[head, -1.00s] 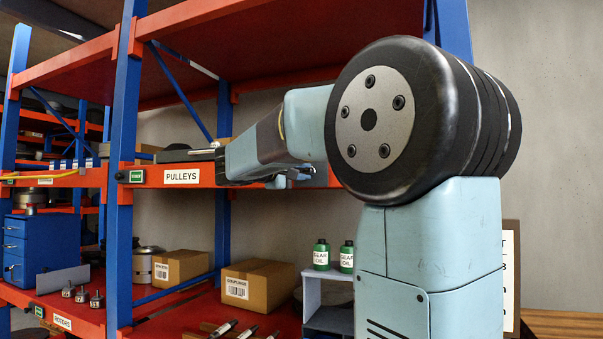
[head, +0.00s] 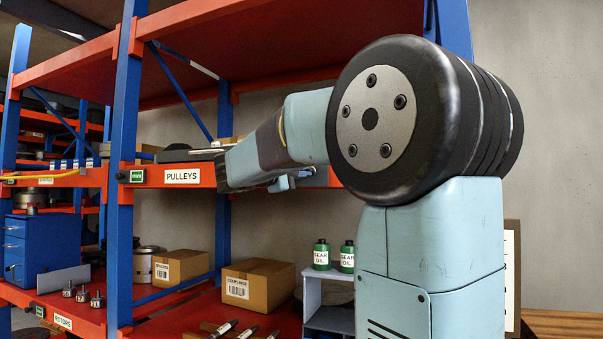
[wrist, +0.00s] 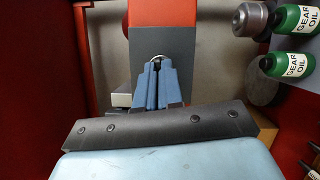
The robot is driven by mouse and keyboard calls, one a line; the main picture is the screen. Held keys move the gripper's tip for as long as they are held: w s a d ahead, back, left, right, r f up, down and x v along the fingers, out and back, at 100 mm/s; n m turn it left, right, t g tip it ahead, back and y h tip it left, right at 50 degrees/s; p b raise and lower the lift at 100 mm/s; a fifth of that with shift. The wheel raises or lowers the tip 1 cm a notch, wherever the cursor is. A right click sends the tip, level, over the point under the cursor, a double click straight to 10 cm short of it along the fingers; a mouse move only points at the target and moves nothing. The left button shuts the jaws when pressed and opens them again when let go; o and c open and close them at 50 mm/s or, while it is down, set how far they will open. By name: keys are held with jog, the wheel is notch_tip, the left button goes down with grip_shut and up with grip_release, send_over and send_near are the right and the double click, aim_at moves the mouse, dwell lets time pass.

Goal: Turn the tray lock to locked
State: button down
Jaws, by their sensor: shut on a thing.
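My gripper (wrist: 156,72) has its blue fingers close together in the wrist view. They are shut on a small dark part with a silver ring round it, which I take to be the tray lock (wrist: 157,57). The fingers hide most of it, so its setting cannot be read. It sits at the near edge of a dark grey tray (wrist: 161,42).
The red PULLEYS shelf (head: 148,178) and a blue post (head: 122,150) are beside my arm. Gear oil bottles (head: 346,257) stand lower right; they also show in the wrist view (wrist: 288,66). Cardboard boxes (head: 258,284) sit on the shelf below.

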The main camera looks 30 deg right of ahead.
jog(key=shift+s+d+f+n+t, duration=0.15)
jog(key=shift+n+t, duration=1.2)
jog(key=shift+n, duration=2)
jog(key=shift+s+d+f+n+t, duration=0.15)
jog(key=shift+n+t, duration=1.25)
jog(key=shift+n, duration=2)
jog(key=shift+s+f+n+t, duration=0.1)
jog(key=shift+f+n+t, duration=0.15)
jog(key=shift+n+t, duration=2.1)
jog(key=n+g, duration=0.1)
jog(key=n, duration=0.1)
jog(key=shift+n+g, duration=0.3)
jog(key=shift+n, duration=0.1)
jog(key=c, duration=1.3)
grip_release()
jog(key=shift+r, duration=0.1)
jog(key=shift+a, duration=0.1)
jog(key=v, duration=1.3)
jog(key=shift+s+a, duration=0.2)
